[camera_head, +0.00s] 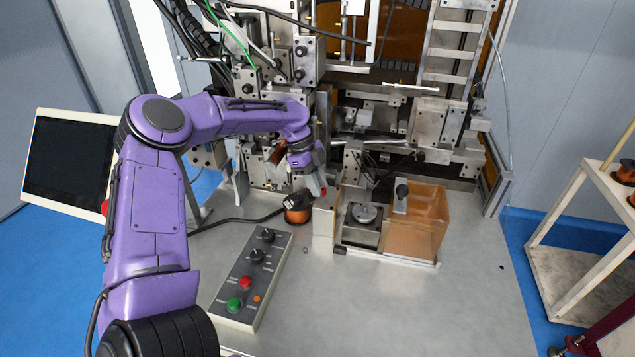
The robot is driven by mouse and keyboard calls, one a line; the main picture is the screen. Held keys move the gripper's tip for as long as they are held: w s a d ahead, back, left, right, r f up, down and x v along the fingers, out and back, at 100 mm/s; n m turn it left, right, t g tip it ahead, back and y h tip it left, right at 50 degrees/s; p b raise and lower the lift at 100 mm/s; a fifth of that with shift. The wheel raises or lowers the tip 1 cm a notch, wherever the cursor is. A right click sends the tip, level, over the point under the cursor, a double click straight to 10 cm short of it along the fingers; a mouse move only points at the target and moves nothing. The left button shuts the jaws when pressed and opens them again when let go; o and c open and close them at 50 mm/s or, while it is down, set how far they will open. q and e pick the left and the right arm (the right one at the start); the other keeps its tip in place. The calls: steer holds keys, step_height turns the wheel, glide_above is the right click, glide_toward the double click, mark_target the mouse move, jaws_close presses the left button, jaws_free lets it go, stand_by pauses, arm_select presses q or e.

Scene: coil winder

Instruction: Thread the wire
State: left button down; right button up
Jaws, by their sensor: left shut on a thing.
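My left gripper (317,188) is at the end of the purple arm that comes in from the left. It points down in front of the winder (300,60), just above and right of a copper wire spool (297,212) on the metal table. It is shut on the wire, which is too thin to make out at this size. The arm's wrist hides part of the winder behind it. A brown copper-coloured piece (277,155) shows left of the wrist.
A control box (252,278) with knobs and buttons lies on the table (400,310). An orange see-through box (427,222) stands right of the gripper. A monitor (66,165) is at left, a shelf cart (575,225) at right. The table's front right is clear.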

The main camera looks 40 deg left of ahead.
arm_select(q)
steer(key=shift+f, duration=0.3)
steer(key=c, duration=0.9)
jaws_free()
steer(key=shift+o, duration=0.2)
steer(key=b+v, duration=0.2)
steer(key=v, duration=0.8)
steer(key=shift+r, duration=0.25)
steer(key=shift+a, duration=0.1)
